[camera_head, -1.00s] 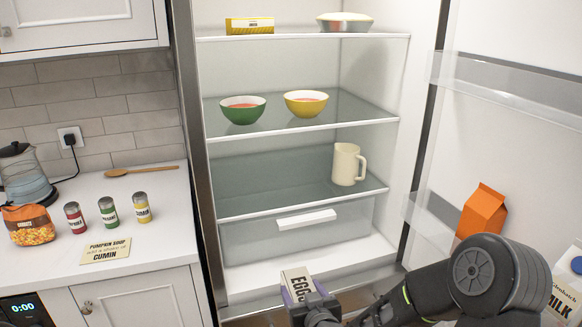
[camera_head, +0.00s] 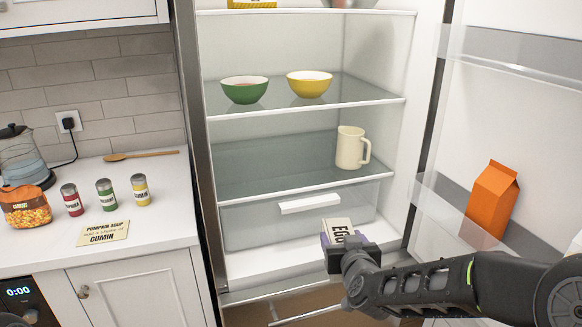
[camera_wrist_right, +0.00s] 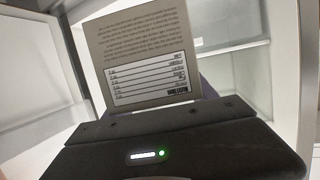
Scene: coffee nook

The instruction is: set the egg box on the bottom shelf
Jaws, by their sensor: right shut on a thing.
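The egg box (camera_head: 337,230), with a pale "EGGS" label and purple edges, is held in my right gripper (camera_head: 347,246) in front of the fridge's lower drawer. In the right wrist view, a printed face of the egg box (camera_wrist_right: 143,55) stands beyond the gripper's dark body. The fingertips are mostly hidden. The bottom shelf (camera_head: 260,172) is the glass one just above the drawer; the box is lower than it and nearer to me. A cream pitcher (camera_head: 350,148) stands on that shelf's right side. My left gripper is not in view.
The shelf's left and middle are clear. Green (camera_head: 245,91) and yellow (camera_head: 309,85) bowls stand on the shelf above. The drawer (camera_head: 300,215) lies below. The open door at right holds an orange carton (camera_head: 491,200). A counter (camera_head: 140,215) with jars stands at left.

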